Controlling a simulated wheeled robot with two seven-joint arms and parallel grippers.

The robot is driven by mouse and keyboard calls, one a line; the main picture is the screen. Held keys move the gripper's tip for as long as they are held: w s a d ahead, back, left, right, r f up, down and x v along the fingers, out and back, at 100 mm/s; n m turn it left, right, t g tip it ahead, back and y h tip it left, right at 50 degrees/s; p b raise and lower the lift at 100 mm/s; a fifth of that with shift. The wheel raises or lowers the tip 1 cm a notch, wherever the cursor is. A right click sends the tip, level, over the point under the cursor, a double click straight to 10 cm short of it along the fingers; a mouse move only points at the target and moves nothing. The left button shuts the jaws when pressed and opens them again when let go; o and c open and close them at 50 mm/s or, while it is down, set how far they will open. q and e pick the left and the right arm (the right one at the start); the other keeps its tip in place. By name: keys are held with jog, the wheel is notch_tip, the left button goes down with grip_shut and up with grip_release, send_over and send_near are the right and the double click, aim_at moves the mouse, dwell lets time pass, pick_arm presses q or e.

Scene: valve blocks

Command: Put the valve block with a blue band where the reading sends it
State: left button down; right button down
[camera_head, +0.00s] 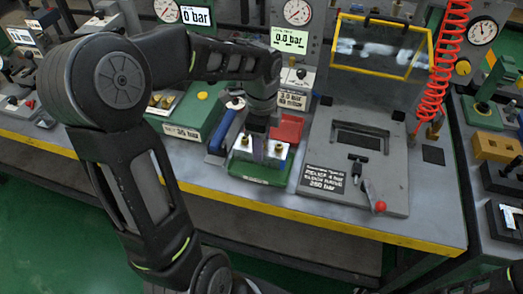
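A silver valve block (268,160) with brass fittings sits on a small green-edged stand (252,179) near the front of the bench. My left arm reaches over from the left, and my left gripper (258,143) points down at the block, between its two fittings. A dark purplish strip shows there; I cannot tell whether it is a band or a finger. The fingertips are too small and covered to show whether they are shut. The green display (289,39) reads 0.0 bar. My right gripper is not in view.
A grey test fixture (335,185) with a raised yellow-framed clear guard (380,46) and a red-knobbed lever (379,206) stands right of the block. A red tray (291,124) lies behind it. A green labelled box (181,128) and blue handle (222,128) are left.

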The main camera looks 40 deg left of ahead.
pick_arm(q)
jog(key=shift+f, duration=1.7)
jog(key=shift+f, duration=0.1)
jog(key=c, duration=1.1)
grip_release()
jog(key=shift+f, duration=0.15)
jog(key=o, duration=0.5)
jog(key=shift+r, duration=0.2)
notch_tip(320, 180, up, 12)
